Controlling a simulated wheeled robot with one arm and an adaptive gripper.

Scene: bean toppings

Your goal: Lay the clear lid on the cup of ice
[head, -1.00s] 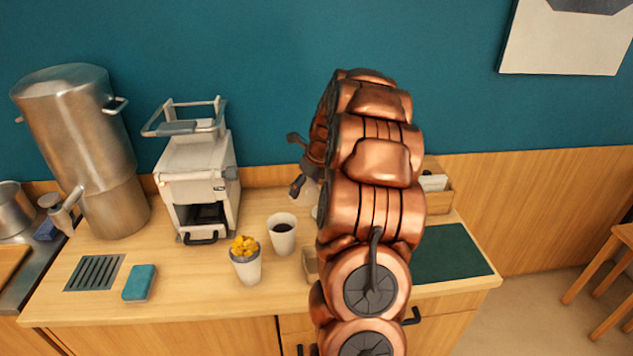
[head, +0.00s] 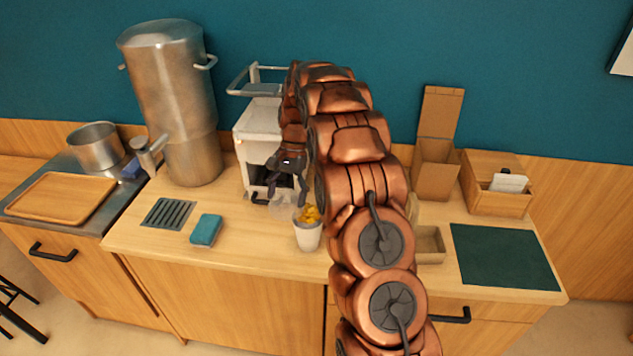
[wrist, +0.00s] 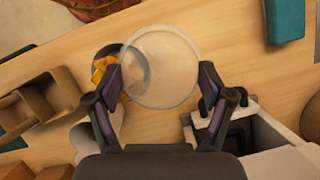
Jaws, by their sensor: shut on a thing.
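The clear lid (wrist: 172,66) is a round, see-through dome held between the two fingertips of my gripper (wrist: 160,80) in the wrist view. In the head view my gripper (head: 286,184) is in front of the white machine, with the lid (head: 284,203) faintly visible below it. A white cup with yellow pieces on top (head: 308,234) stands on the counter just right of and nearer than the lid. In the wrist view this cup (wrist: 103,68) is partly behind the lid's left edge. I cannot make out ice in any cup.
A blue sponge (head: 206,230) and a drain grate (head: 168,213) lie to the left. The white machine (head: 258,120) stands close behind my gripper. Small open box (head: 430,245), wooden box (head: 497,190) and dark green mat (head: 505,256) are right of my arm.

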